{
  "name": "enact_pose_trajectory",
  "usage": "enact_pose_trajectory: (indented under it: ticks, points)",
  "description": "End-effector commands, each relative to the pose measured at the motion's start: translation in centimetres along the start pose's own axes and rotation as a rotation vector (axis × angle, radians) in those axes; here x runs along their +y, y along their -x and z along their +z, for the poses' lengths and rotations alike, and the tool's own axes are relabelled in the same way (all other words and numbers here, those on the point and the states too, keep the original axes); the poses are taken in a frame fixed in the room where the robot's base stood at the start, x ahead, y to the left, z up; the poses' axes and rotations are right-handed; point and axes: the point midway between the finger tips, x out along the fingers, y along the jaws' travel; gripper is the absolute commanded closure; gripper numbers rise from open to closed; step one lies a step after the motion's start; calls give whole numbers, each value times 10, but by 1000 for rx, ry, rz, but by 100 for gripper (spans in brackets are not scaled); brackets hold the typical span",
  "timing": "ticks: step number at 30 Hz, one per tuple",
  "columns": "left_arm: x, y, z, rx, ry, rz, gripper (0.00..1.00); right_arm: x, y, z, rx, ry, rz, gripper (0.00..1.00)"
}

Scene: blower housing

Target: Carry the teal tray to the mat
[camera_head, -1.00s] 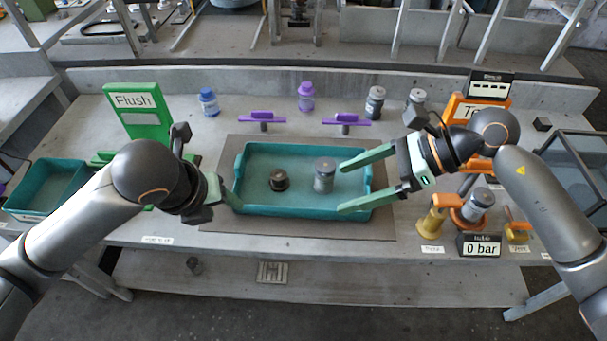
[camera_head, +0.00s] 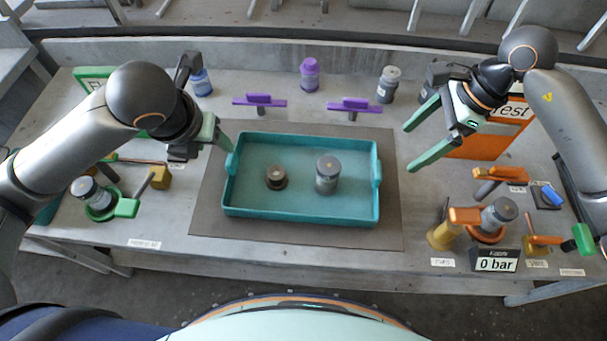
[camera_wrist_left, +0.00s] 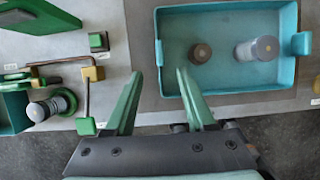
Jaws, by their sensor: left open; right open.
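The teal tray (camera_head: 300,212) sits on the dark grey mat (camera_head: 215,205), with mat showing around its sides. In it stand a small dark brown part (camera_head: 276,177) and a grey cylinder (camera_head: 327,174). My left gripper (camera_head: 219,133) is open and empty, above and just left of the tray's back left corner. The left wrist view shows its two green fingers (camera_wrist_left: 158,102) apart, with the tray (camera_wrist_left: 225,85) beside them to the right. My right gripper (camera_head: 425,140) is open and empty, above and right of the tray, clear of its right handle.
Two purple handles (camera_head: 355,105) and several jars, one purple (camera_head: 310,75), stand behind the mat. An orange test panel (camera_head: 490,140) and a "0 bar" gauge (camera_head: 496,262) are on the right. Green-marked fixtures (camera_head: 100,200) are on the left.

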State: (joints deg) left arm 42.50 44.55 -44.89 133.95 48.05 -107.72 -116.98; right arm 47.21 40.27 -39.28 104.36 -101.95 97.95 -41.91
Motion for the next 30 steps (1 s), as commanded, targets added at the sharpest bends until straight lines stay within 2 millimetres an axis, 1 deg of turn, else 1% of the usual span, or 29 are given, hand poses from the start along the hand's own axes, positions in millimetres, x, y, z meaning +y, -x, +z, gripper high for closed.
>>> enact_pose_trajectory:
  ticks: [5,12,18,24,30]
  points:
    - [0,-24,-2,6,1,2,45,1,-24,0,-2,-1,5,3]
    - [0,-71,-2,5,1,1,45,2,-72,1,-3,-2,6,3]
    - [0,-103,-1,3,1,0,45,1,-104,0,-2,-2,4,3]
    - [0,-119,-1,1,0,0,45,1,-119,0,-1,0,2,3]
    - [0,-122,0,0,0,0,45,0,-122,0,-1,0,1,3]
